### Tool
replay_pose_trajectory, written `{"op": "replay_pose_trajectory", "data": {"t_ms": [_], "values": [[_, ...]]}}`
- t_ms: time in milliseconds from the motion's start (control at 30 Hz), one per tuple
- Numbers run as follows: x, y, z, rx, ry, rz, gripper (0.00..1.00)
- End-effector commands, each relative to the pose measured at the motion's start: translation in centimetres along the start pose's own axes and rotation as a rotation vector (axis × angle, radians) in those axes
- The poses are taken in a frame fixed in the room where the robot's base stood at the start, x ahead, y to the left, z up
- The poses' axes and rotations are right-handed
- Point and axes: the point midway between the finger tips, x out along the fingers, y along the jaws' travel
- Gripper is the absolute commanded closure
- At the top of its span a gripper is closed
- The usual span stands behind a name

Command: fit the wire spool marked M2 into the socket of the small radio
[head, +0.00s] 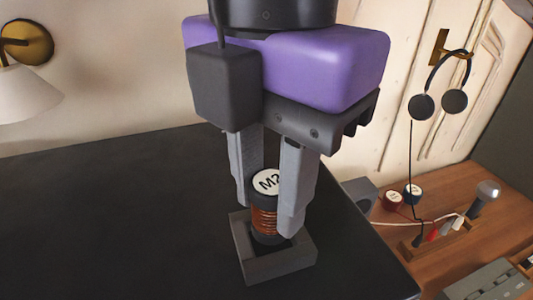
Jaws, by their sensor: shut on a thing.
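The wire spool marked M2 (264,220) has a white top label, dark ends and copper-coloured wire. My gripper (267,215) points down and is shut on it, one finger on each side. The spool stands about upright, its lower end within the rim of a small square grey open box (280,268) on a black surface. I cannot tell whether it touches the box floor. No thing in view is clearly the small radio; a grey device (489,284), cut off at the lower right, could be it. No socket on it can be made out.
The black tabletop (110,210) is clear to the left. A lower wooden desk (500,238) at right holds a red spool (393,200), a blue spool (412,193), cables and a flashlight-like thing (485,195). Headphones (438,100) hang on the wall; a lamp (25,85) is at left.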

Motion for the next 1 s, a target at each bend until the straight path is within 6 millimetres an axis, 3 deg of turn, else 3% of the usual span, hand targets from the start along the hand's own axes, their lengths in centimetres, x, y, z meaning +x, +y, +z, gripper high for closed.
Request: {"op": "replay_pose_trajectory", "data": {"t_ms": [1000], "values": [[0.8,0.01,0.02,0.0,0.0,0.0,1.0]]}}
